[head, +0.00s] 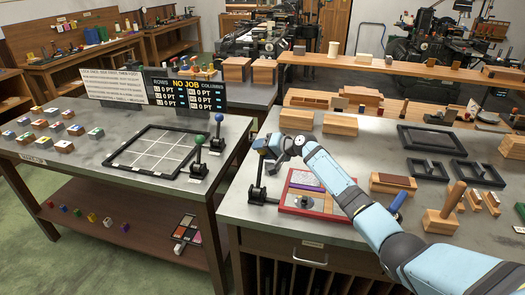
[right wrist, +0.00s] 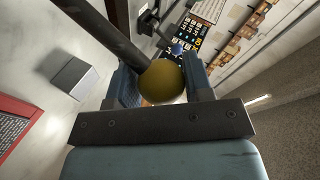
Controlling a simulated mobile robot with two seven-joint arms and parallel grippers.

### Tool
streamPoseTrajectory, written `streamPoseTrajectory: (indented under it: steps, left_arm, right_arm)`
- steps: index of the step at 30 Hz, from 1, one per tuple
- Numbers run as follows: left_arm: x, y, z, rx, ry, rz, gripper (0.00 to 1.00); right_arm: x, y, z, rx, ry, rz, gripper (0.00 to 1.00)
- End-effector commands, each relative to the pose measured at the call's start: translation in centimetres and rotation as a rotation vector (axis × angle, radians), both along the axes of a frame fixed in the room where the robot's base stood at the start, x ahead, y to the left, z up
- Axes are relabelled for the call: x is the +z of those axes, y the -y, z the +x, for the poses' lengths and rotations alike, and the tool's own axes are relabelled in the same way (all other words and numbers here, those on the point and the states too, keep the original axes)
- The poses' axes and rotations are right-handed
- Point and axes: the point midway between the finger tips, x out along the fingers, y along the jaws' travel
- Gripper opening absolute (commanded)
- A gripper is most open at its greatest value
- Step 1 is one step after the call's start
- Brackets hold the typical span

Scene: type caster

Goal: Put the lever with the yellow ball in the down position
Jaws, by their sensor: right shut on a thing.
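The lever with the yellow ball (right wrist: 162,82) stands at the left end of the right-hand table. In the head view its dark shaft (head: 259,174) rises nearly upright from a black base, and the ball is mostly hidden by my gripper. My right gripper (head: 268,146) is at the top of this lever. In the right wrist view the yellow ball sits between the two fingers (right wrist: 168,84), which are shut on it, and the dark shaft runs off to the upper left. My left gripper is not in view.
Levers with a green ball (head: 200,140) and a blue ball (head: 219,117) stand on the left table. A red-framed tray (head: 300,210) lies right of the yellow lever, under my forearm. Wooden blocks (head: 340,124) and black frames (head: 440,141) fill the table further right.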

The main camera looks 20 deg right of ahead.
Motion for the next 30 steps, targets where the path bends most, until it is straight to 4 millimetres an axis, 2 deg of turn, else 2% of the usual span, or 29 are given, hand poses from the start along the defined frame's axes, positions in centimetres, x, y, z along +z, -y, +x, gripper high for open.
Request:
streamPoseTrajectory:
  steps: [3,4,6,7,15,19,30]
  left_arm:
    - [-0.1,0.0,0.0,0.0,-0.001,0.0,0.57]
    - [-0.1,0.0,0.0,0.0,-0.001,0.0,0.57]
    - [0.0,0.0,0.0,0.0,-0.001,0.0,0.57]
    - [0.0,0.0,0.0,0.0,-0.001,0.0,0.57]
    - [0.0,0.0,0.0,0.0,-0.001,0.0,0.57]
    - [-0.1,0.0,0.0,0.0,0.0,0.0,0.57]
    - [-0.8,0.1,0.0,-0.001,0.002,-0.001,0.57]
  right_arm:
    - [-0.2,-0.3,-0.1,0.003,-0.006,0.003,0.04]
    - [-0.3,-0.2,-0.1,0.003,-0.006,0.003,0.49]
    - [-0.2,-0.2,-0.1,0.003,-0.006,0.003,0.65]
    - [-0.2,-0.2,-0.1,0.003,-0.005,0.003,0.69]
    - [-0.1,0.0,-0.1,0.001,-0.002,0.0,0.69]
    - [0.3,0.7,-0.7,0.0,-0.001,-0.001,0.69]
    - [3.3,5.3,-6.2,0.001,-0.002,-0.002,0.69]
